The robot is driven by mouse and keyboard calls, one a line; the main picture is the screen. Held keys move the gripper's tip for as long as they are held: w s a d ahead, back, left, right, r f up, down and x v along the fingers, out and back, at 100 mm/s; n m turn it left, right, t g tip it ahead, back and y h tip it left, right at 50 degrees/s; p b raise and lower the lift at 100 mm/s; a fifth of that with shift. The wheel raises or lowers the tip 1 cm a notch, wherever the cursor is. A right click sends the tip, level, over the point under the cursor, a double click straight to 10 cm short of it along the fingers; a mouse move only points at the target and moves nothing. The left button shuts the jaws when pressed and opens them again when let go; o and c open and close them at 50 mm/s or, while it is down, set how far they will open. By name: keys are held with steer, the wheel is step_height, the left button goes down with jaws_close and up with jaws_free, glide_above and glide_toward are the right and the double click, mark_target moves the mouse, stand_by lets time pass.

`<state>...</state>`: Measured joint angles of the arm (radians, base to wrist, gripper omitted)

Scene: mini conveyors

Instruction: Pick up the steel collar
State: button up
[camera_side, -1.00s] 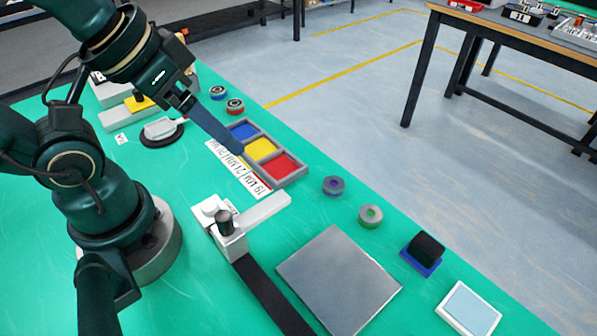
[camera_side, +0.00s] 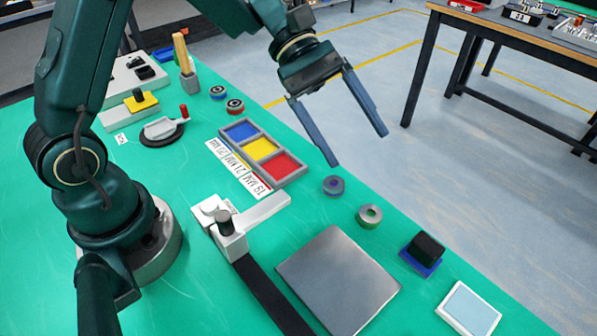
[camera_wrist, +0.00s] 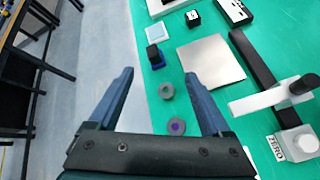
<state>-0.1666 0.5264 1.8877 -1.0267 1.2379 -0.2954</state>
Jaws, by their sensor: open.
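Two grey ring-shaped collars lie flat and apart on the green mat. The darker one (camera_side: 333,190) has a blue-purple centre and also shows in the wrist view (camera_wrist: 171,133). The lighter, steel-grey one (camera_side: 369,222) has a green-looking centre and also shows in the wrist view (camera_wrist: 166,97). I cannot tell for certain which is the steel collar; the lighter one looks more like bare steel. My gripper (camera_side: 358,148) is open and empty, raised above the far edge of the mat near both collars. In the wrist view its fingers (camera_wrist: 158,75) stand wide apart, with the collars showing between them.
A three-colour tray (camera_side: 281,185) lies beside the collars. A grey plate (camera_side: 338,280), a stop arm with a knob (camera_side: 228,240), a black block on a blue base (camera_side: 422,255) and a white-framed pad (camera_side: 468,308) stand nearer. Two more rings (camera_side: 235,106) lie farther back.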

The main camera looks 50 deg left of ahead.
mark_target(362, 206)
steer(key=w+f+n, duration=0.1)
steer(key=f, duration=0.1)
steer(key=w+f+n+h, duration=0.1)
steer(key=f, duration=0.2)
steer(key=w+a+f+n+h, duration=0.1)
steer(key=f+n, duration=0.1)
steer(key=shift+a+f, duration=0.1)
steer(key=shift+f, duration=0.05)
steer(key=shift+n, duration=0.7)
steer(key=f, duration=0.3)
steer(key=s+f, duration=0.1)
steer(key=shift+a+f, duration=0.2)
steer(key=shift+a, duration=0.1)
steer(key=shift+d+f+h, duration=0.15)
steer(key=shift+f+h, duration=0.1)
steer(key=shift+h, duration=0.05)
steer(key=shift+x, duration=2.3)
jaws_close()
steer(key=shift+r, duration=0.1)
